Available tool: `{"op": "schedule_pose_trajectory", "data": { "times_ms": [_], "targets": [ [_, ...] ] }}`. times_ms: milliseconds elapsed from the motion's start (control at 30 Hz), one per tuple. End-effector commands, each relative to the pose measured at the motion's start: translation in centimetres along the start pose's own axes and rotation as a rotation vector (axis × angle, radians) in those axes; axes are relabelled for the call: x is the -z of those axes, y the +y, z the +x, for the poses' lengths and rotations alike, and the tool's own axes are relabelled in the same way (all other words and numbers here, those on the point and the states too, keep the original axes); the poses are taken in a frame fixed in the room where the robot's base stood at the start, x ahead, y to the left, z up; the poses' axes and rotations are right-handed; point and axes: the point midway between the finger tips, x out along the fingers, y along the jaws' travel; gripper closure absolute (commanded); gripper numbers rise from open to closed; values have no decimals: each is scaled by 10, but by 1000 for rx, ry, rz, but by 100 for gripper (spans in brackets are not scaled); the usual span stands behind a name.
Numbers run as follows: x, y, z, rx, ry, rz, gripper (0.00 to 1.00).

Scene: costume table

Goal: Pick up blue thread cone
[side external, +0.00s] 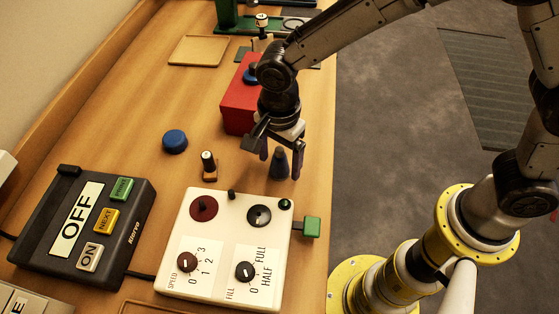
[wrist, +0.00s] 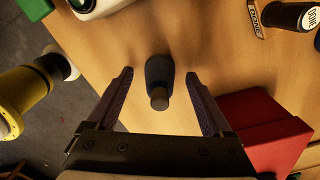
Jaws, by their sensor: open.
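In the wrist view my gripper (wrist: 158,90) holds nothing, and I see no contact with the cone.
A red box (side external: 238,100) stands close behind my gripper. The white control box (side external: 222,240) with knobs is in front. The OFF panel (side external: 105,247) is at the lower left.

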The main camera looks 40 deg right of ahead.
Motion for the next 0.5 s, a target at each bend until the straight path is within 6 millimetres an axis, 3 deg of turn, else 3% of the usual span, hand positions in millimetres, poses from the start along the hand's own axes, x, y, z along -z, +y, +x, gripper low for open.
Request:
{"op": "schedule_pose_trajectory", "data": {
  "times_ms": [67, 500],
  "targets": [
    [0, 0, 0, 0, 0, 0, 21],
    [0, 0, 0, 0, 0, 0, 100]
  ]
}}
